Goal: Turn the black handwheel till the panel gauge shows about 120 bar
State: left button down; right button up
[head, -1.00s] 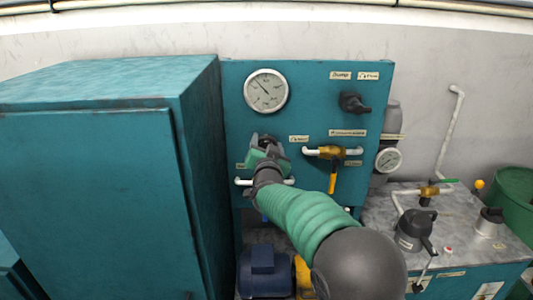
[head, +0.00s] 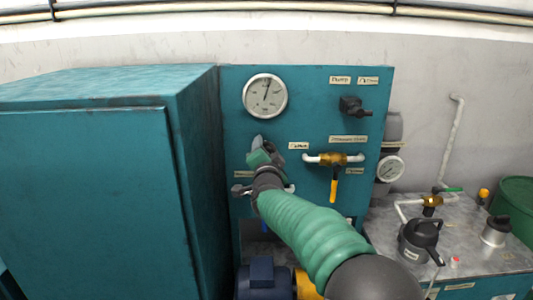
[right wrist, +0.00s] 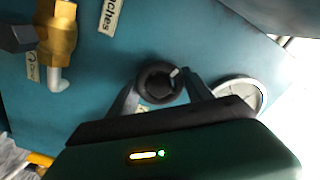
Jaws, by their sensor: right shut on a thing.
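The panel gauge (head: 265,95) is a round white dial at the upper left of the teal panel. Its needle points almost straight up, leaning slightly right; the numbers are too small to read. My right gripper (head: 262,148) is at the panel below the gauge and hides most of the handwheel in the head view. In the right wrist view the black handwheel (right wrist: 158,82) is a round knob with a pale mark, between the two fingers of my right gripper (right wrist: 160,90), which is shut on it. My left gripper is not in view.
A yellow-handled valve (head: 333,160) and a black knob (head: 352,106) are on the panel to the right. A large teal cabinet (head: 90,190) stands close on the left. A second gauge (head: 390,168) and a tank top with fittings are at the right.

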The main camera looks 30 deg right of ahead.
jog(key=shift+w+a+f, duration=0.1)
jog(key=shift+a+f, duration=0.05)
jog(key=shift+f, duration=0.2)
jog(key=o, duration=1.1)
jog(key=shift+o, duration=1.4)
jog(key=shift+w, duration=0.25)
jog(key=shift+s+r, duration=0.2)
jog(key=shift+s, duration=0.05)
jog(key=shift+s+a, duration=0.1)
jog(key=shift+s, duration=0.2)
jog(key=v, duration=1.5)
jog(key=shift+s+f, duration=0.15)
jog(key=shift+s, duration=0.2)
jog(key=shift+a, duration=0.1)
